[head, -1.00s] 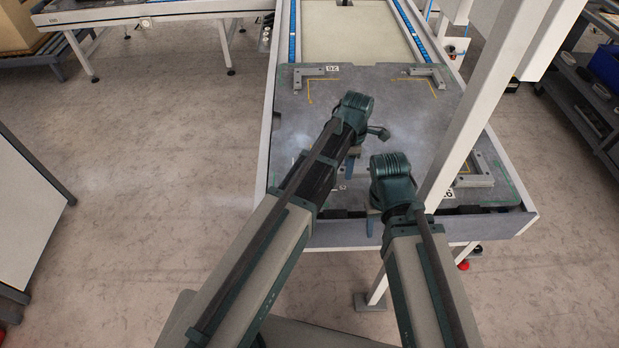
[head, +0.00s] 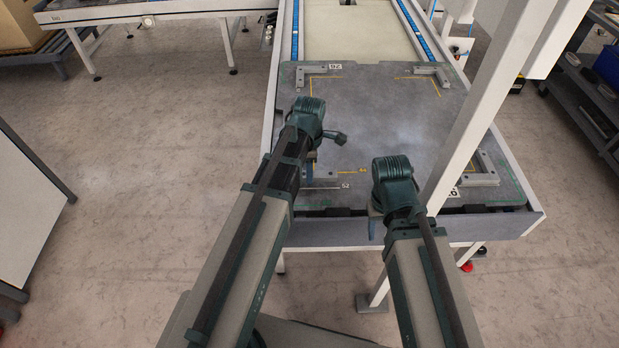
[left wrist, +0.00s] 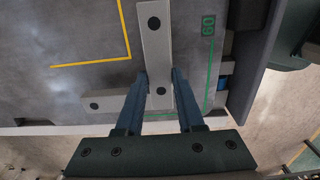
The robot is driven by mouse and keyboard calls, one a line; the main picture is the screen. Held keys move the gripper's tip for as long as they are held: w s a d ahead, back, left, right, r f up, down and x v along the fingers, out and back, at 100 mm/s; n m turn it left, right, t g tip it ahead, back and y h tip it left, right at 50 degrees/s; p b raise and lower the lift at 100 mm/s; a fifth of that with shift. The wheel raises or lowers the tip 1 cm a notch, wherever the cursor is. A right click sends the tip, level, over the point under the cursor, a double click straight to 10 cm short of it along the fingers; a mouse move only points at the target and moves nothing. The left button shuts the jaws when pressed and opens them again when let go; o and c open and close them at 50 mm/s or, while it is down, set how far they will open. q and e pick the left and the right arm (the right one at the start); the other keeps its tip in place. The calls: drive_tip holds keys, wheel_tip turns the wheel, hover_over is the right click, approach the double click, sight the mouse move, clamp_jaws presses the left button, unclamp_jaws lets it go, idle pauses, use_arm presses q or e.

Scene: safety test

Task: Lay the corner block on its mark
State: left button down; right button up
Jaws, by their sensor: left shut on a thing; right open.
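The corner block (left wrist: 154,45) is a light grey L-shaped piece with dark holes. In the left wrist view its corner is between the fingers of my left gripper (left wrist: 160,92), which is shut on it. A yellow angled mark (left wrist: 125,35) shows on the plate beside the block, inside its angle and apart from it. I cannot tell whether the block touches the plate. In the head view my left gripper (head: 311,170) is over the near left part of the dark plate (head: 385,125), largely hiding the block. My right gripper (head: 374,226) is open at the plate's near edge.
Other corner pieces sit at the plate's far left (head: 316,72), far right (head: 432,72) and near right (head: 484,172). A white post (head: 490,105) rises in front of the plate's right side. The plate's middle is clear.

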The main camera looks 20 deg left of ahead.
use_arm(q)
drive_tip(key=shift+f+b, duration=0.8)
drive_tip(key=shift+f, duration=0.4)
drive_tip(key=shift+f, duration=0.2)
drive_tip(key=c, duration=0.5)
unclamp_jaws()
drive_tip(key=shift+r, duration=0.2)
wheel_tip(320, 180, up, 12)
drive_tip(key=p, duration=1.2)
drive_tip(key=shift+d, duration=0.1)
